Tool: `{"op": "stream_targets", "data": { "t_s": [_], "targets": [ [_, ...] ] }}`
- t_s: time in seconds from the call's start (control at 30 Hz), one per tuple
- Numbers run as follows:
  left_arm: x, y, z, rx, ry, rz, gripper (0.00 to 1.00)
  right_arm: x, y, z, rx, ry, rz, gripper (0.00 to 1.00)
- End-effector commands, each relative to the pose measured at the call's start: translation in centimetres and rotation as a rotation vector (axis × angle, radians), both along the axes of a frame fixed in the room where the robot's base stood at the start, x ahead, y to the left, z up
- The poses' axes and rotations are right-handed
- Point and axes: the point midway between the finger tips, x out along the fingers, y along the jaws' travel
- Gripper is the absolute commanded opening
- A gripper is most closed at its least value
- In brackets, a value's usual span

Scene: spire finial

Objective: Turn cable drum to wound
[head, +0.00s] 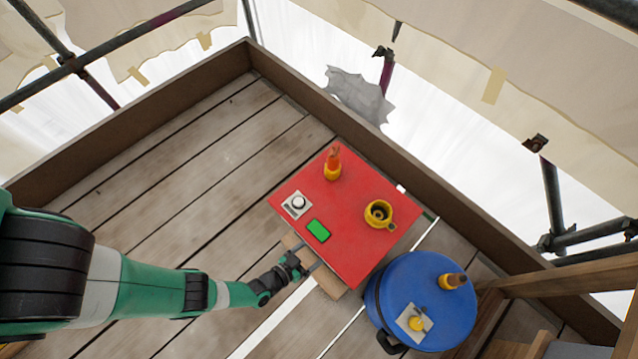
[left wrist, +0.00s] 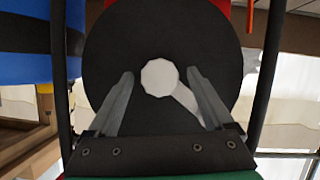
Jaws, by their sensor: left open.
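In the left wrist view a large black disc (left wrist: 115,60), which looks like the cable drum's face, fills the middle. A pale many-sided hub (left wrist: 160,77) sits at its centre, with a whitish arm (left wrist: 188,103) running down and right from it. My left gripper (head: 303,269) is at the near edge of the red-topped table in the head view. In the left wrist view its fingers (left wrist: 160,75) are open, one on each side of the hub, with nothing visibly clamped. I cannot tell whether they touch the disc. The disc is not distinguishable in the head view. My right gripper is not in view.
The red tabletop (head: 335,200) holds an orange-and-yellow item (head: 333,165), a yellow mug (head: 380,213), a green block (head: 318,230) and a dial box (head: 296,204). A blue drum-shaped container (head: 440,300) stands right of it. Plank floor (head: 170,200) is clear at left.

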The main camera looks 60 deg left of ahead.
Motion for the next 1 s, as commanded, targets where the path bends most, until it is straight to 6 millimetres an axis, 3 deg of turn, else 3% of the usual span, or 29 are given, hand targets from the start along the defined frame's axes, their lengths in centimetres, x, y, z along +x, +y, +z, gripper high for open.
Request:
{"op": "stream_targets", "data": {
  "t_s": [0.1, 0.57, 1.0],
  "targets": [
    [0.0, -0.01, 0.05, 0.0, 0.0, 0.0, 0.84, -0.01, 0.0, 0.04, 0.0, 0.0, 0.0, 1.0],
    [0.0, -0.02, 0.04, 0.0, 0.0, 0.0, 0.01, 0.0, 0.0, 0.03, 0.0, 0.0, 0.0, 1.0],
    [-0.02, 0.13, 0.03, -0.031, -0.01, 0.003, 0.0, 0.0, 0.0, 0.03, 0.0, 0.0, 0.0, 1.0]
  ]
}}
